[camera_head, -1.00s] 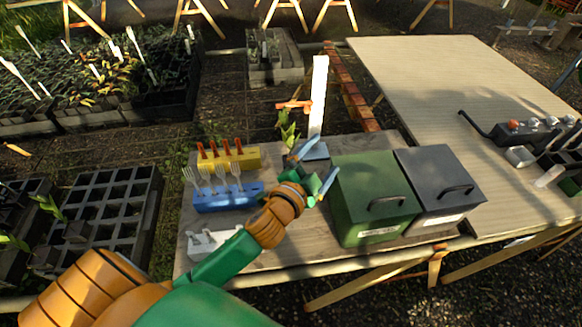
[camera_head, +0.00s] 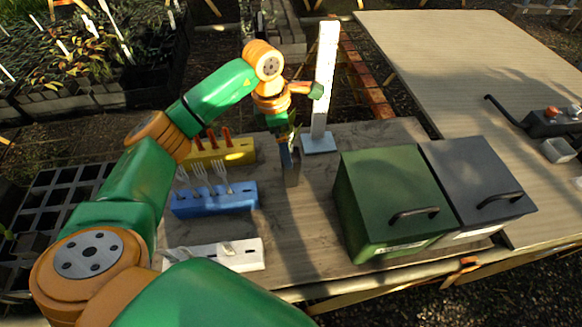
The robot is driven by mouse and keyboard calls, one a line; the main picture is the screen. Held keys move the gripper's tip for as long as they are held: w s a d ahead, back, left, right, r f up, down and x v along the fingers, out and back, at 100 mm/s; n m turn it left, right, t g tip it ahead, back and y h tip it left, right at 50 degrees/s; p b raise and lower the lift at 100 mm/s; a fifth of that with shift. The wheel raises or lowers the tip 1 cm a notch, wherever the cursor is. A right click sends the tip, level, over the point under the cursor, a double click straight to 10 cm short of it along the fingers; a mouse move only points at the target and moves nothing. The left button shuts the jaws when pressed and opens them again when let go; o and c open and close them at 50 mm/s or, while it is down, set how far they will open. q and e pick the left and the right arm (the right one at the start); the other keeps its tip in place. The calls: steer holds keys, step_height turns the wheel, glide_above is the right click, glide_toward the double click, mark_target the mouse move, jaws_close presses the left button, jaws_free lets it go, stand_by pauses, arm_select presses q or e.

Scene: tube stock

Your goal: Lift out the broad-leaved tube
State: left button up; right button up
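My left gripper (camera_head: 290,176) points down over the wooden bench, between the blue rack and the foot of the white post. Its fingers overlap edge-on, so I cannot tell whether they are apart, and I see no plant or tube between them. I cannot pick out a broad-leaved tube. The black cell tray (camera_head: 60,185) at the left is partly hidden behind my arm, with only a sliver of leaf by the left edge. My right gripper is not in view.
On the bench (camera_head: 310,225) stand a yellow rack (camera_head: 240,152), a blue rack (camera_head: 235,200) with forks, a white block (camera_head: 247,256), a white post (camera_head: 325,75), and green (camera_head: 390,190) and grey (camera_head: 475,180) lidded boxes. Bare bench lies between the racks and boxes.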

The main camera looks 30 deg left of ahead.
arm_select(q)
steer(key=f, duration=0.2)
steer(key=f+p, duration=0.1)
steer(key=f, duration=0.1)
steer(key=shift+w+d, duration=0.2)
steer(key=shift+d, duration=0.2)
steer(key=shift+w+f, duration=0.15)
jaws_close()
